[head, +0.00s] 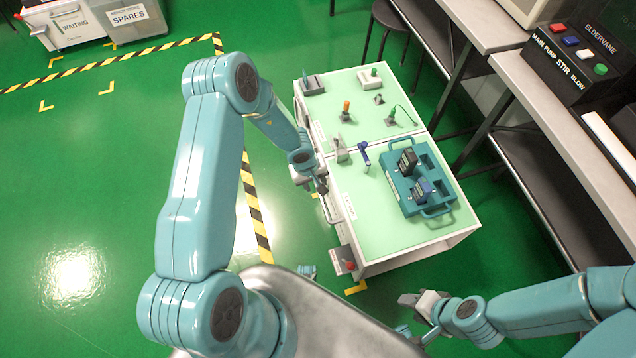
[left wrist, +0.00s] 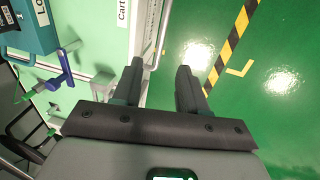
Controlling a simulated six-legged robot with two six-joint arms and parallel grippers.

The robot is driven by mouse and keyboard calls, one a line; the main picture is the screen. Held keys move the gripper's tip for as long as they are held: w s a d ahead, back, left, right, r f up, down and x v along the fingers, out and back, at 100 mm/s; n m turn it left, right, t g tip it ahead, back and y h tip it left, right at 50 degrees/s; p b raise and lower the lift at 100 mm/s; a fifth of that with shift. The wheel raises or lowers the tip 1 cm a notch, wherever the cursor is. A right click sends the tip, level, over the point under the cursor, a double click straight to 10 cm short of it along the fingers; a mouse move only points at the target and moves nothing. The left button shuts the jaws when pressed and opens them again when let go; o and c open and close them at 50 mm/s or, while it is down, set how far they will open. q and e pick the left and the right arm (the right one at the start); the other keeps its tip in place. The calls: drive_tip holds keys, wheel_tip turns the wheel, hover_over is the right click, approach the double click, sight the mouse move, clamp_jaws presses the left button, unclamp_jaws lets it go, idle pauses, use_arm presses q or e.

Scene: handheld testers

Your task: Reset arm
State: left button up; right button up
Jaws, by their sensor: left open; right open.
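My left arm comes in from the left of the head view and reaches to the near-left edge of the light-green bench. My left gripper (head: 328,208) hangs beside that edge, apart from the tools. In the left wrist view the left gripper (left wrist: 160,75) has its two dark fingers spread, with nothing between them. My right gripper (head: 412,302) is at the lower middle of the head view, in front of the bench's near end. It is open and holds nothing that I can see; its fingertips are small here.
The bench (head: 345,192) carries a teal tray (head: 437,207) with two dark handheld testers, a blue-handled tool (head: 365,153), an orange-handled tool (head: 346,106) and a green tool (head: 391,116). A red button box (head: 344,262) is on its near side. Green floor is free at left.

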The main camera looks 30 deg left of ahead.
use_arm(q)
drive_tip(key=shift+s+a+r, duration=0.1)
drive_tip(key=shift+r, duration=0.4)
drive_tip(key=s+d+r+m+g+h+p, duration=0.1)
drive_tip(key=s+d+r+m, duration=0.25)
drive_tip(key=s+d, duration=0.5)
drive_tip(key=s+d+r+m+h, duration=0.2)
drive_tip(key=s+d+m, duration=0.4)
drive_tip(key=s, duration=0.4)
wheel_tip(320, 180, up, 12)
drive_tip(key=n+p, duration=0.1)
drive_tip(key=p, duration=1.1)
drive_tip(key=shift+w+d, duration=0.2)
drive_tip(key=shift+w, duration=0.15)
